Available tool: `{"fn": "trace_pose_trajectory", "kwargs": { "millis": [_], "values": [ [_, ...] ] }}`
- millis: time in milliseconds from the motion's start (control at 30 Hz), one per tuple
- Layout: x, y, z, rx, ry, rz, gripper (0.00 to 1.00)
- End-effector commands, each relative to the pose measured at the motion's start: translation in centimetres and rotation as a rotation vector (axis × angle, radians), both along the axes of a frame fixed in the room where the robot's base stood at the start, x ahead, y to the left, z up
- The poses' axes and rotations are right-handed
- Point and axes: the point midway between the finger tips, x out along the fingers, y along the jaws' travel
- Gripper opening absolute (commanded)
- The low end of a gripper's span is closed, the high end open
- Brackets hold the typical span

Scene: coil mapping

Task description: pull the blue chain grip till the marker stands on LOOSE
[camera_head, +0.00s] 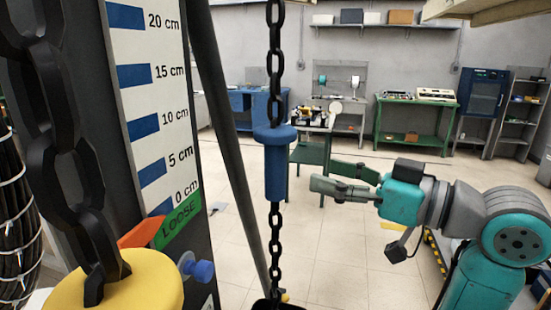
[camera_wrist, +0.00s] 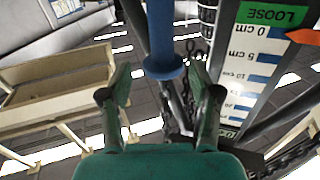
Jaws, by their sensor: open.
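The blue chain grip (camera_head: 276,170) is a sleeve with a wider collar on a hanging black chain (camera_head: 274,75). It also shows in the wrist view (camera_wrist: 161,30), beyond my fingers. My gripper (camera_head: 322,177) is open and empty to the right of the grip, its fingers pointing at it with a gap between. In the wrist view my gripper (camera_wrist: 162,88) has its fingers apart, with the grip's collar ahead between them. The orange marker (camera_head: 140,232) points at the scale beside the green LOOSE band (camera_head: 180,220). In the wrist view the marker (camera_wrist: 304,37) looks nearer the 0 cm line.
A thick black chain (camera_head: 62,130) with a yellow fitting (camera_head: 130,285) hangs at the left, before the scale board (camera_head: 125,75). A dark slanted pole (camera_head: 215,100) stands behind the grip. Green benches (camera_head: 415,118) stand far back. The floor between is mostly clear.

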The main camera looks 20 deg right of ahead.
Motion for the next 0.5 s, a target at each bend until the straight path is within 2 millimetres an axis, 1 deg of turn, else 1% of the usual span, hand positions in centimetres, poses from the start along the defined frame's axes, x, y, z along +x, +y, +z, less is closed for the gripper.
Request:
{"fn": "trace_pose_trajectory", "kwargs": {
  "millis": [100,233,367,500],
  "values": [
    [-0.2,0.1,0.5,-0.021,-0.003,0.007,0.63],
    [0.3,0.6,0.5,-0.022,-0.003,0.01,0.63],
    [1.6,1.7,0.5,-0.022,-0.002,0.012,0.63],
    [3.5,3.3,0.5,-0.021,-0.003,0.012,0.63]
  ]
}}
